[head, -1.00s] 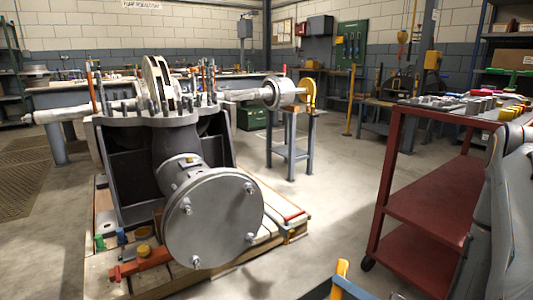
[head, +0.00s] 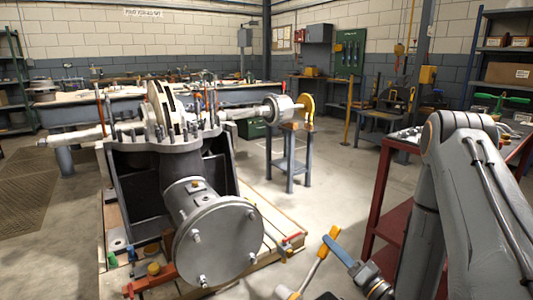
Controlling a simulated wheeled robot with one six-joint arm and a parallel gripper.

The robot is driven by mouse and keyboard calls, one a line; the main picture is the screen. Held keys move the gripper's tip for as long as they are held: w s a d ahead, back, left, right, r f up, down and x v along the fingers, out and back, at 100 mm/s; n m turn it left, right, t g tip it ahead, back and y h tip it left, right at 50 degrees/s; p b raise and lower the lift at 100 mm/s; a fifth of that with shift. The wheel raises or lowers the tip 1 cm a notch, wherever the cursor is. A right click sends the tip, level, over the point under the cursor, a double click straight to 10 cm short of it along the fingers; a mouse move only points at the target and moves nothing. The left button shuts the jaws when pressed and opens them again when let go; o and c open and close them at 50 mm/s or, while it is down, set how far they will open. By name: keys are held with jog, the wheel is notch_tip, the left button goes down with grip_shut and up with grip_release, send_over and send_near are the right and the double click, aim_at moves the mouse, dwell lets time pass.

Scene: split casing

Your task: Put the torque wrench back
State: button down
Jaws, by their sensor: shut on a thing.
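My gripper (head: 335,247) shows at the bottom centre, past the dark wrist, as a blue part reaching up and left. It appears shut on a long slim tool with a silver shaft and yellow-orange ends, which looks like the torque wrench (head: 309,266). The exact grip and the second finger cannot be made out. No empty place for the wrench can be made out.
The grey pump casing (head: 185,190) with its round flange cover (head: 218,243) stands on a wooden pallet (head: 285,222) at left centre. A red cart (head: 381,190) is at right, partly hidden by my arm. A blue-legged stand (head: 290,165) is behind. Floor between pallet and cart is clear.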

jog(key=w+r+m+t+h+p, duration=0.3)
jog(key=r+m+h+p, duration=0.3)
jog(key=r+p, duration=1.3)
notch_tip(320, 180, up, 9)
jog(key=h, duration=0.4)
jog(key=shift+w, duration=0.15)
jog(key=shift+p, duration=0.35)
